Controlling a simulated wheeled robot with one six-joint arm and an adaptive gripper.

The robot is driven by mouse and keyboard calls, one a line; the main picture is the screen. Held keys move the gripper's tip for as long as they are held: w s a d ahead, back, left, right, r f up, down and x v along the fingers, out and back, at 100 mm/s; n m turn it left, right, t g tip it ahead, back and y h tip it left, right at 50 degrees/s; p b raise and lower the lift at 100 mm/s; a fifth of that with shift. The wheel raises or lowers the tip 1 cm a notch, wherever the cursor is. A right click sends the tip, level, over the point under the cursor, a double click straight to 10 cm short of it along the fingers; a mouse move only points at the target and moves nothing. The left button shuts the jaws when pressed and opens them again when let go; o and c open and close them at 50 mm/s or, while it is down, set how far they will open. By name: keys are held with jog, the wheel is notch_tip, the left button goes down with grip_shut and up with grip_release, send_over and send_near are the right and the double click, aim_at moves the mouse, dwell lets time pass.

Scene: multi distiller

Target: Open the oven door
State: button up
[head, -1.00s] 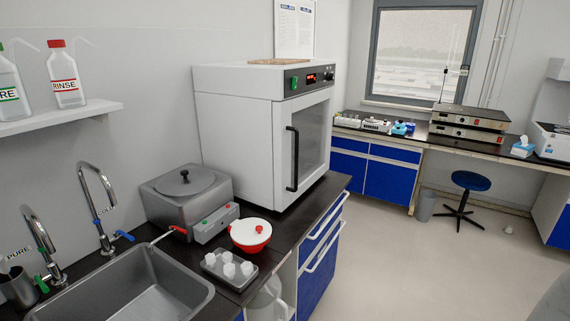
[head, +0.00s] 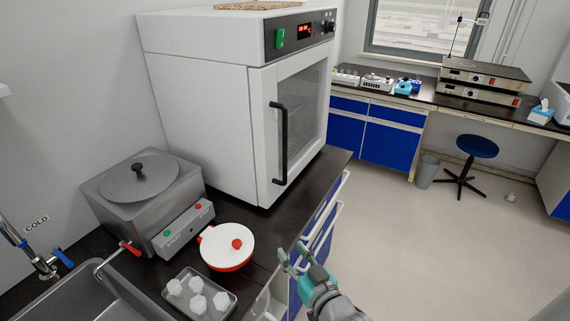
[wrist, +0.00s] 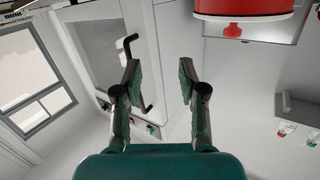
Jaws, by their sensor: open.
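The oven (head: 195,125) is a white box on the dark counter, with a control panel and red display along its top front. Its door (head: 300,110) has a glass window and looks shut. A black vertical bar handle (head: 282,140) is on the door's left side. My gripper (head: 292,252) is open and empty, low and in front of the oven, below the handle and apart from it. In the wrist view my gripper (wrist: 160,74) has its fingers spread. The handle (wrist: 147,107) shows behind the left finger, which hides part of it.
On the counter are a grey water bath (head: 140,185), a red and white lidded bowl (head: 228,245) and a tray of white pieces (head: 195,298). The sink (head: 75,295) is at lower left. A blue stool (head: 477,147) stands on mostly clear floor (head: 430,245) to the right.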

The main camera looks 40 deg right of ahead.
jog(key=w+d+r, duration=0.6)
jog(key=r, duration=0.2)
jog(key=t, duration=0.1)
send_near(286, 145)
jog(key=shift+n+h, duration=0.3)
jog(key=x, duration=1)
jog(key=shift+w, duration=0.45)
grip_shut()
